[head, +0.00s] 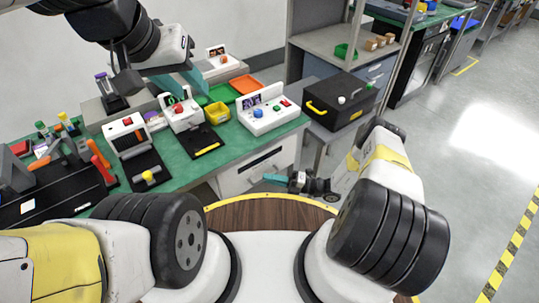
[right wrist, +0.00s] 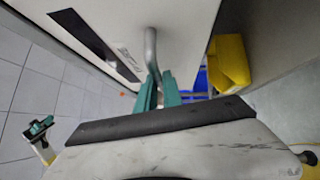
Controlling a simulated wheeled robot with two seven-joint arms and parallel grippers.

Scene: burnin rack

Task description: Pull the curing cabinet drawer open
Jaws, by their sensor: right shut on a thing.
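The white curing cabinet (head: 235,180) stands under the green bench, its drawer front facing me. In the right wrist view a white drawer front (right wrist: 95,25) carries a dark strip and a grey metal bar handle (right wrist: 151,48). My right gripper (right wrist: 158,92) has its teal fingers shut on the lower end of this handle. In the head view my right gripper (head: 276,178) is low beside the cabinet front; the handle is too small to make out there. I cannot tell how far the drawer stands out. My left gripper (head: 190,82) is over the bench, its finger gap unclear.
The green bench (head: 225,150) carries white devices (head: 264,112), a green tray (head: 220,93), an orange tray (head: 243,84) and a yellow bin (head: 216,113). A black case (head: 335,104) with a yellow handle stands to the right. Open grey floor (head: 450,170) lies further right.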

